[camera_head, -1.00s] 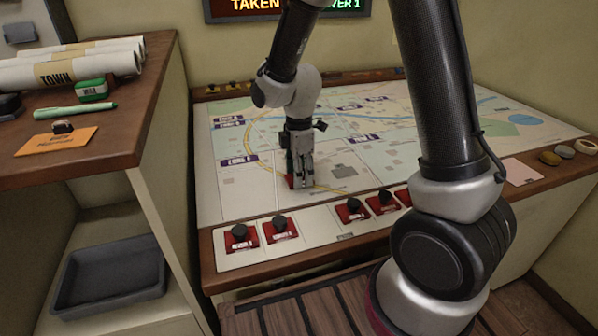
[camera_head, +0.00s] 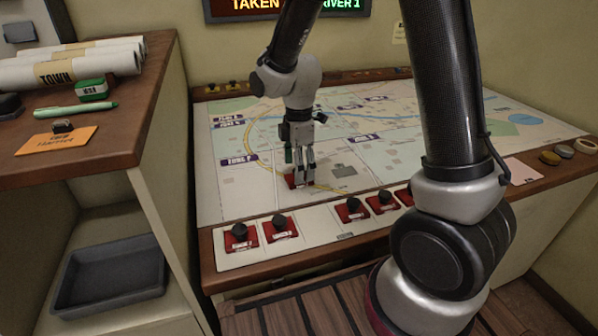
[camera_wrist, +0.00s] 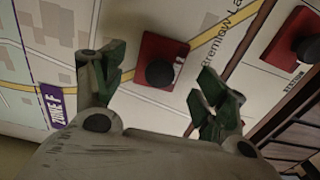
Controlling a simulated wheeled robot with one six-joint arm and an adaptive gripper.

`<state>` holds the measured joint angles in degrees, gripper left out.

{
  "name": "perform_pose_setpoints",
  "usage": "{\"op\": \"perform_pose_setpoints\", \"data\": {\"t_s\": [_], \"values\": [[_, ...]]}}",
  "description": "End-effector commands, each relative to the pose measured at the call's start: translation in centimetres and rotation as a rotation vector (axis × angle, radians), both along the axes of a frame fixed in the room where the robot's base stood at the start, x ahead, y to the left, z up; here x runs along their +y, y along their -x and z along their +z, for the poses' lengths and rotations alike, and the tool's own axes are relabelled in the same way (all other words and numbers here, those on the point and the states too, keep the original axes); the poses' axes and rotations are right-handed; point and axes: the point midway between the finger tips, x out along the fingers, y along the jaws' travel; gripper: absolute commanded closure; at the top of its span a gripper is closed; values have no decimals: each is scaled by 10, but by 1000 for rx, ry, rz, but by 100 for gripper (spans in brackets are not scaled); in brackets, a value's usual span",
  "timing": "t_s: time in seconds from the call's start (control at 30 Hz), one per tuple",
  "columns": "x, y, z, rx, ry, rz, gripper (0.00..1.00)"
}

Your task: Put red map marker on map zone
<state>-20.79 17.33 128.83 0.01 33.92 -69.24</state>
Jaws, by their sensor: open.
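The red map marker (camera_head: 297,183), a red square base with a black knob, rests on the map (camera_head: 238,195) in a pale zone by a yellow line. In the wrist view the marker (camera_wrist: 158,62) stands upright and whole, between and just beyond my fingertips, with clear space on both sides. My gripper (camera_head: 303,176) is open above the marker and partly hides it in the head view. A purple zone label (camera_head: 240,160), reading "ZONE F" in the wrist view (camera_wrist: 55,105), is printed nearby.
Several red markers with black knobs, such as one (camera_head: 281,227), sit on the white front strip (camera_head: 320,222), which has a bare gap. A side shelf with rolled maps (camera_head: 75,65) stands at the left. The map around my gripper is mostly clear.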

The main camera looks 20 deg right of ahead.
Motion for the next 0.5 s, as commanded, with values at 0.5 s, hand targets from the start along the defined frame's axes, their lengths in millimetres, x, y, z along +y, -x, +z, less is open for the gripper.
{"op": "perform_pose_setpoints", "data": {"t_s": [0.5], "values": [[0, 0, 96, -3, -1, 0, 27]]}}
